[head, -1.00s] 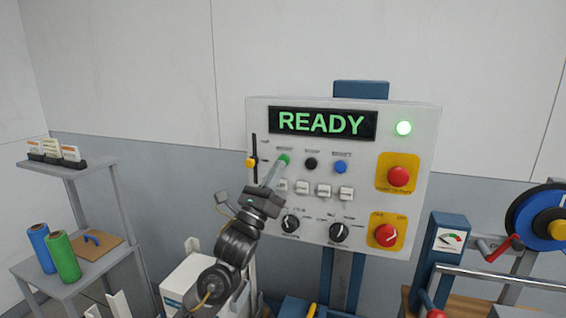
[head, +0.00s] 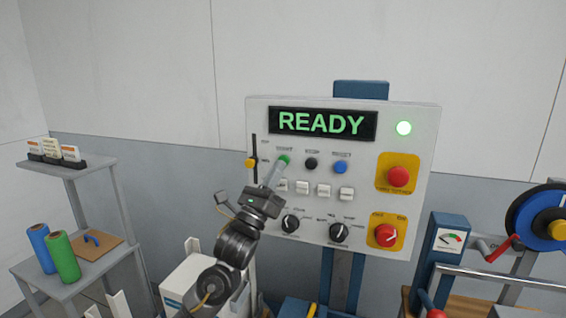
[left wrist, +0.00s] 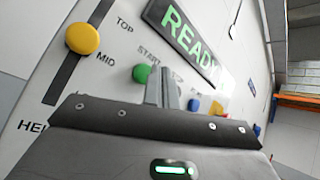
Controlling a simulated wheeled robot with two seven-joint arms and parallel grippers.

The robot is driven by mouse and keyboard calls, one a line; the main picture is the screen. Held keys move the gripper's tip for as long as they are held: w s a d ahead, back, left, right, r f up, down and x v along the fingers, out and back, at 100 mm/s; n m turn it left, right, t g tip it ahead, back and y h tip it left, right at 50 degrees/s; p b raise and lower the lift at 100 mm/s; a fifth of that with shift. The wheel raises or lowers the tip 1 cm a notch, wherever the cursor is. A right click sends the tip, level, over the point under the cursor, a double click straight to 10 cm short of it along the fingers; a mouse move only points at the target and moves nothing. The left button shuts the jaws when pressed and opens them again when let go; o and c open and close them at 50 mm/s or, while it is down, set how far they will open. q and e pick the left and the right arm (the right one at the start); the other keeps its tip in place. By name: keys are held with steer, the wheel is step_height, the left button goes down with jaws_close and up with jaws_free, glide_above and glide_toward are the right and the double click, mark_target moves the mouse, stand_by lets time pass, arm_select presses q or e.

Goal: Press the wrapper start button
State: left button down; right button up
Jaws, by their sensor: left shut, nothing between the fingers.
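The green start button (head: 285,160) is on the upper left of the white control panel (head: 425,120). It also shows in the left wrist view (left wrist: 141,73), just left of my fingers. My left gripper (head: 280,167) is shut and empty, with its fingertips at the lower edge of the button in the head view. I cannot tell whether they touch it. My right gripper is not in view.
Beside the start button are a black button (head: 311,163) and a blue button (head: 341,167). A yellow slider knob (head: 251,162) is to the left. Red emergency-style knobs (head: 398,177) sit on yellow plates at right. A grey shelf (head: 110,165) stands at far left.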

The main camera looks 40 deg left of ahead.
arm_select(q)
steer(key=shift+w, duration=0.2)
stand_by(0.6)
steer(key=shift+w+a, duration=0.15)
steer(key=shift+w, duration=0.1)
steer(key=shift+w+a, duration=0.15)
steer(key=shift+w, duration=0.3)
stand_by(0.8)
steer(key=shift+s, duration=0.15)
steer(key=shift+s+d, duration=0.3)
steer(key=shift+s, duration=0.4)
